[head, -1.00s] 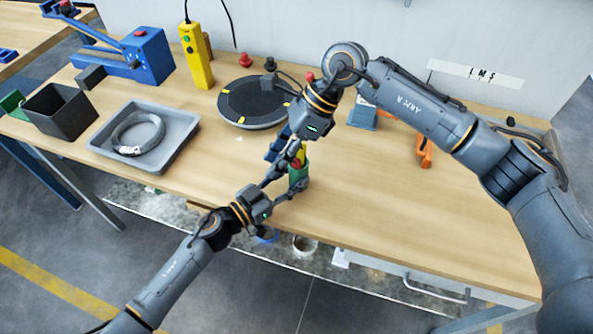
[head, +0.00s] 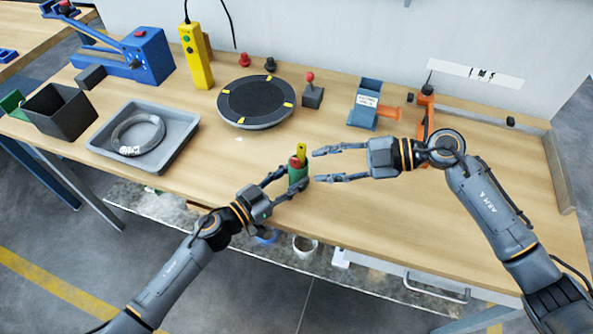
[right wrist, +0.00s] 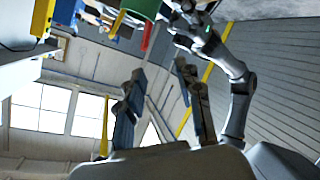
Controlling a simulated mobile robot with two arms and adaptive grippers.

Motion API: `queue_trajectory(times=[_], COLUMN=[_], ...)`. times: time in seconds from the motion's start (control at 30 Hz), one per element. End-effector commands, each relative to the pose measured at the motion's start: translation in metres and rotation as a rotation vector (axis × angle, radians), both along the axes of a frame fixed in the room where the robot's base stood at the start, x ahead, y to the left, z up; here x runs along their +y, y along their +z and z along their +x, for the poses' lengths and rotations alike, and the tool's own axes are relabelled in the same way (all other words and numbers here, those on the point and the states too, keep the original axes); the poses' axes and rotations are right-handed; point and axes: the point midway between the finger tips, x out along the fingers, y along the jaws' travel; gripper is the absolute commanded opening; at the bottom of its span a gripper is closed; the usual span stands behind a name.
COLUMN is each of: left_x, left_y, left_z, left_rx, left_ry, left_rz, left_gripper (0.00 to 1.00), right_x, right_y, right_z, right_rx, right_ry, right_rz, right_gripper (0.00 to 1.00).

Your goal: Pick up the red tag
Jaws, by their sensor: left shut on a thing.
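My left gripper (head: 292,181) is shut on the cup from the left. My right gripper (head: 315,166) is open and empty just right of the cup, its fingers pointing left at it. In the right wrist view the picture is turned over: the cup (right wrist: 142,7) hangs at the top edge, with the red tag (right wrist: 148,34) and the yellow tag (right wrist: 118,22) pointing down, apart from my right fingers (right wrist: 160,72).
A black round turntable (head: 256,102) is behind the cup. A blue dispenser (head: 366,104) and an orange holder (head: 428,112) stand at back right. The table right of the cup is mostly clear.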

Motion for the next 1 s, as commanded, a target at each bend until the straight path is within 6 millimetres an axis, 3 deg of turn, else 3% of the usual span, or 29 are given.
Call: queue_trajectory(times=[0.2,0.47,0.57,0.8,1.0], left_x=[0.0,0.0,0.0,0.0,0.0], left_y=[-0.001,0.0,0.0,0.0,0.0], left_z=[0.0,0.0,0.0,0.0,0.0], left_rx=[0.001,0.001,0.001,0.0,0.001], left_ry=[0.0,0.0,0.0,0.0,0.0], left_rz=[0.001,0.001,0.001,0.0,0.001], left_gripper=[0.09,0.09,0.09,0.09,0.09], right_x=[-0.04,-0.064,-0.059,-0.021,-0.004], right_y=[-0.009,-0.013,-0.014,-0.025,-0.032], right_z=[-0.001,-0.002,0.001,0.013,0.018], right_rx=[0.384,0.62,0.645,0.648,0.647], right_ry=[-0.257,-0.406,-0.42,-0.421,-0.422], right_rz=[0.102,0.18,0.192,0.195,0.191], right_gripper=[0.35,0.35,0.35,0.35,0.35])
